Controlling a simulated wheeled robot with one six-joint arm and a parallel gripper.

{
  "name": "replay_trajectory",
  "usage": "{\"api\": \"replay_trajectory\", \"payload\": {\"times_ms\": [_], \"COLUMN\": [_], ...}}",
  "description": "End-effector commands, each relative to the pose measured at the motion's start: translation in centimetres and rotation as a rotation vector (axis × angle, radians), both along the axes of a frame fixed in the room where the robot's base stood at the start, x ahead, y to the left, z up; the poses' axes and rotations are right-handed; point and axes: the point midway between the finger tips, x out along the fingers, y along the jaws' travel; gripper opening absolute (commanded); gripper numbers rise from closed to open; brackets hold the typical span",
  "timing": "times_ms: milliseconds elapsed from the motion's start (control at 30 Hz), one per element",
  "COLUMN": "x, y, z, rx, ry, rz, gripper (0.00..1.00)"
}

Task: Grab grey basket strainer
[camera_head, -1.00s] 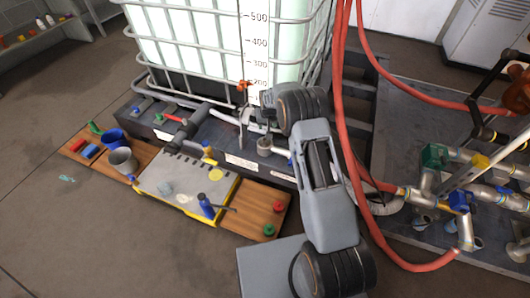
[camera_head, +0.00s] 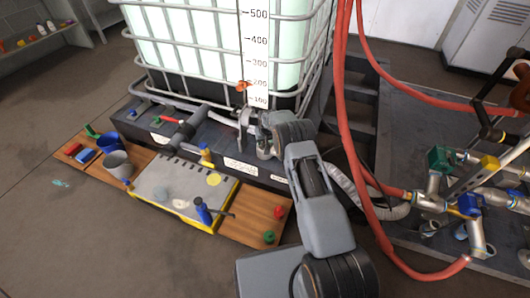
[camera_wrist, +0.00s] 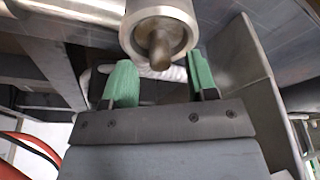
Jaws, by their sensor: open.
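A grey metal cylinder with a darker stub in its end (camera_wrist: 160,35), which looks like the grey basket strainer, is at the top middle of the wrist view. My gripper (camera_wrist: 160,74) is open, with its two green fingers apart. The cylinder shows between and beyond the fingertips, and I cannot tell whether they touch it. In the head view, grey fittings (camera_head: 265,146) show beside my wrist under the tank, where the strainer cannot be told clearly. My fingers are hidden there.
A wooden board (camera_head: 258,208) holds a yellow-edged grey tray (camera_head: 165,190), a grey bucket (camera_head: 118,166) and a blue bucket (camera_head: 108,143). Red hoses (camera_head: 343,110) hang right of my arm, near pipes with valves (camera_head: 438,160).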

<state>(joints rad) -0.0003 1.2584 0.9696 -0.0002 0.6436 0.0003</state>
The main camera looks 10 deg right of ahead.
Motion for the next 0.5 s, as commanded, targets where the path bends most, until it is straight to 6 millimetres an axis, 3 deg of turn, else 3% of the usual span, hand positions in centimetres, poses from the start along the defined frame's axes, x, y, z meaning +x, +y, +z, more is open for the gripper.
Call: {"api": "replay_trajectory", "payload": {"times_ms": [133, 500], "x": [0.4, 0.6], "y": [0.0, 0.0], "z": [-1.8, -2.0], "rx": [0.000, 0.000], "ry": [-0.001, -0.001], "rz": [0.000, 0.000], "gripper": [0.53, 0.50]}}
